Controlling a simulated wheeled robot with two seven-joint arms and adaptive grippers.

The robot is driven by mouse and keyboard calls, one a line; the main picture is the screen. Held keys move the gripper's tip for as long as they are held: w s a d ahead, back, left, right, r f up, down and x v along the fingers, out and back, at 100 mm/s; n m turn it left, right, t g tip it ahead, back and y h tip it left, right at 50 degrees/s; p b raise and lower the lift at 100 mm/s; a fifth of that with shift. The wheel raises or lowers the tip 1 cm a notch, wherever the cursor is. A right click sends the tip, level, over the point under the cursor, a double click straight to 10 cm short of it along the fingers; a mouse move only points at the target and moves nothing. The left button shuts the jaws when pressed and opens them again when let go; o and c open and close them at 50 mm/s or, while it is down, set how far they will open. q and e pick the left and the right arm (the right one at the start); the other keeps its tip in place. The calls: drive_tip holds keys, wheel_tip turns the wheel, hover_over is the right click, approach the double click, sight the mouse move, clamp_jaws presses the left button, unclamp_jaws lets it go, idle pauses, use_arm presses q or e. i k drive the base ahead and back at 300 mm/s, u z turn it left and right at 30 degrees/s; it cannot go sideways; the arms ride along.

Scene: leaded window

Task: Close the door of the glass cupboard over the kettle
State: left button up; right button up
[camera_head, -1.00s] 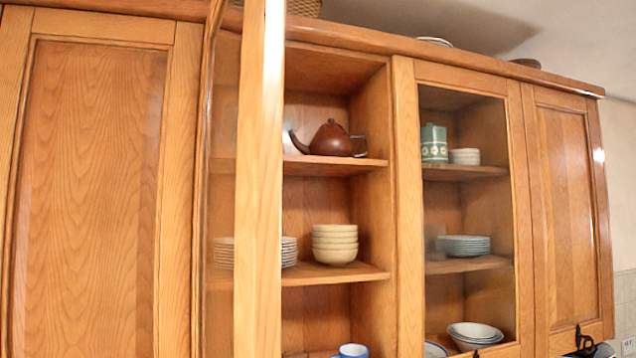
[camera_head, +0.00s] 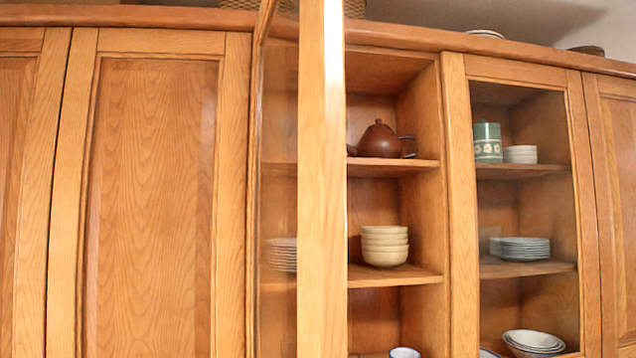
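The glass door (camera_head: 322,190) of the cupboard stands open and points out toward me, so I see its wooden edge nearly end-on. Its glass pane shows as a narrow strip left of that edge. The open cupboard (camera_head: 420,130) behind it holds a brown kettle (camera_head: 380,141) on the upper shelf and a stack of cream bowls (camera_head: 385,246) on the shelf below. A stack of plates (camera_head: 281,254) shows through the glass. Neither of my grippers is in view.
To the right is a shut glass door cupboard with a green canister (camera_head: 487,142), plates (camera_head: 521,248) and bowls (camera_head: 533,342). Solid wooden doors (camera_head: 150,200) are shut on the left. Baskets (camera_head: 354,9) sit on top.

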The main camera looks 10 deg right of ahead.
sight(322, 281)
drive_tip(key=u, duration=0.5)
drive_tip(key=k, duration=1.1)
drive_tip(key=z, duration=0.15)
drive_tip(key=i, duration=0.55)
drive_tip(key=u, duration=0.15)
